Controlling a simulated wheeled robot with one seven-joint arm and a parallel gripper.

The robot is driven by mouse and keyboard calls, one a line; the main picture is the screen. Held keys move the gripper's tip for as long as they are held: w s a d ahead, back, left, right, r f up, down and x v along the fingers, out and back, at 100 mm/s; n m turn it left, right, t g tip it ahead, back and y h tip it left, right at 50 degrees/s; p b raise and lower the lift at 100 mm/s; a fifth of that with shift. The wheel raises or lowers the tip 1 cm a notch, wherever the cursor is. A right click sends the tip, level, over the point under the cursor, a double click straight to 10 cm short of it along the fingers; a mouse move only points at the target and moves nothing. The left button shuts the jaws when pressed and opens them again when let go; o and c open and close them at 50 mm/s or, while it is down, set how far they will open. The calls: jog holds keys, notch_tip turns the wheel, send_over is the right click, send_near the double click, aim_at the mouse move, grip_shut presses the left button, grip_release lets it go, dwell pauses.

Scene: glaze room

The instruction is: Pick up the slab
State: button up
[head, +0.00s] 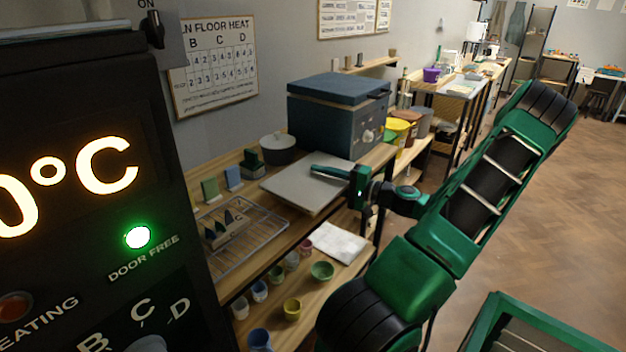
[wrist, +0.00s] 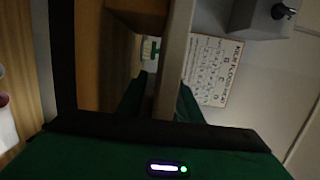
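The slab (head: 300,187) is a flat, pale grey square plate. In the head view it lies level at the height of the wooden worktop, beside the wire rack. My gripper (head: 330,173) is at its right edge, with one dark green finger showing over the top face. In the wrist view the slab (wrist: 178,50) is seen edge-on as an upright strip between my two fingers. The right-hand finger is close to or against it. A narrow gap shows between the slab and the left-hand finger, so my gripper looks open around the edge. Contact is hard to judge.
A blue-grey kiln-like box (head: 335,113) stands just behind. A lidded pot (head: 278,149) and small test tiles (head: 210,188) sit near the slab. A wire rack (head: 238,240) is to the left. Cups and bowls (head: 292,308) fill the lower shelf. Floor at right (head: 530,220) is clear.

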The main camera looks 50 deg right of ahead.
grip_shut()
jog(key=shift+f, duration=0.1)
dwell(1.3)
